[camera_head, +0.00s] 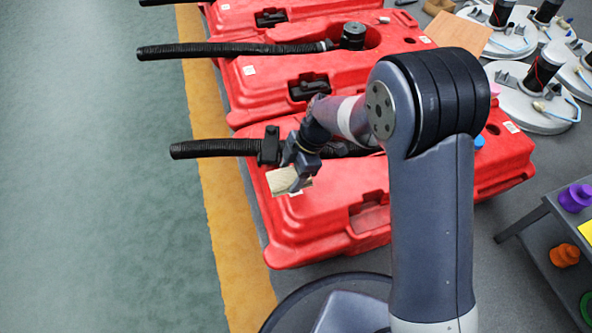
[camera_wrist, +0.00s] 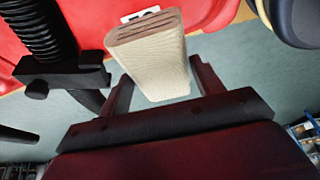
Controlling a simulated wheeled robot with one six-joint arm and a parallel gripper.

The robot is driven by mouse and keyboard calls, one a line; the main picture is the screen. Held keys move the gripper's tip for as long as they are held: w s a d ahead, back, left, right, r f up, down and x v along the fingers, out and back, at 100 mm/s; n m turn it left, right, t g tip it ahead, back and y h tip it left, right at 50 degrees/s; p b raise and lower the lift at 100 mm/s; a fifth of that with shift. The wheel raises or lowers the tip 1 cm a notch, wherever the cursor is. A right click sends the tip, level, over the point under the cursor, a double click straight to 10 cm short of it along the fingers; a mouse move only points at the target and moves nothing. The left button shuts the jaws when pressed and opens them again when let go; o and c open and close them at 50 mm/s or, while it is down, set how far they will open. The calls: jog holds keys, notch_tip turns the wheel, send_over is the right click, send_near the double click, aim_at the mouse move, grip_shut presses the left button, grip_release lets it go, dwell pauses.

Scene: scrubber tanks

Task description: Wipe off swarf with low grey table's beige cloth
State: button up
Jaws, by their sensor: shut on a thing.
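My gripper (camera_head: 297,165) is over the left part of the nearest red tank (camera_head: 335,215). It is shut on the folded beige cloth (camera_head: 284,181). In the wrist view, the cloth (camera_wrist: 155,55) sticks out from between the two dark fingers of my gripper (camera_wrist: 163,88), with its layered end facing the red tank. I cannot tell whether the cloth touches the tank. No swarf can be made out in either view. The low grey table (camera_head: 522,218) is at the right edge.
A black ribbed hose (camera_head: 215,148) with a black clamp (camera_head: 269,147) lies beside my gripper. More red tanks (camera_head: 285,75) stand behind. On the grey table are a purple piece (camera_head: 575,197) and an orange piece (camera_head: 564,255). Green floor at left is clear.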

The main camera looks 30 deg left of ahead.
jog(key=shift+r+p, duration=0.55)
jog(key=shift+r, duration=0.8)
